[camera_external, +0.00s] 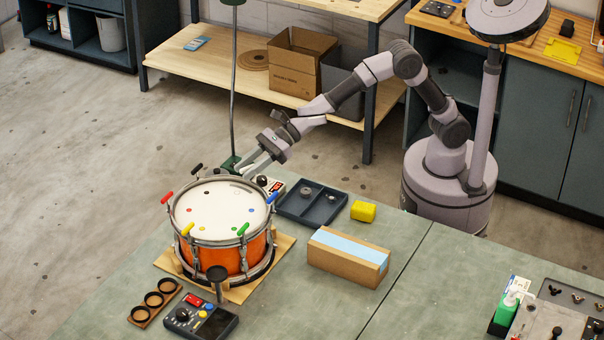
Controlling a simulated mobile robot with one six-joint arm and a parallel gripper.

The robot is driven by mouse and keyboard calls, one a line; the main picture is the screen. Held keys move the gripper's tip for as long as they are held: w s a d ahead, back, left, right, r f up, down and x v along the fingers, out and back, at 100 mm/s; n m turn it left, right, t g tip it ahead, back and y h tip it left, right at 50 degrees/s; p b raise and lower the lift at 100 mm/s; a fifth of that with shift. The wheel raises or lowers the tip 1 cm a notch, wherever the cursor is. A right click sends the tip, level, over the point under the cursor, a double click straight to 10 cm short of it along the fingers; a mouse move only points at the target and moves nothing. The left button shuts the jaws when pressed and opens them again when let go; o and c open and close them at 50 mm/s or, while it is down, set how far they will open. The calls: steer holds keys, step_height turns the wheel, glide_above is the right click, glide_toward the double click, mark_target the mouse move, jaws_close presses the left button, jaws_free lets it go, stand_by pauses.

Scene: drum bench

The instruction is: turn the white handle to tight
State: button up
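The orange drum (219,258) with a white head stands on a wooden board at the left of the bench. Handles of several colours ring its rim: red (167,197), black (197,168), blue (272,197), green (243,229) and yellow (187,229). I cannot make out the white handle clearly; the back right of the rim, between black and blue, is partly covered by my gripper. My gripper (240,169) reaches down to that part of the rim with its two pale fingers. Whether they are around or beside a handle cannot be told.
A dark control box (200,318) and a wooden rack with black rings (154,302) lie in front of the drum. A divided tray (311,205), a yellow block (363,211) and a cardboard box (347,257) stand to its right. A green lamp pole (233,90) rises behind the gripper.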

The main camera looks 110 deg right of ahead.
steer(key=p+v, duration=0.3)
steer(key=v, duration=1.4)
steer(key=shift+s, duration=0.25)
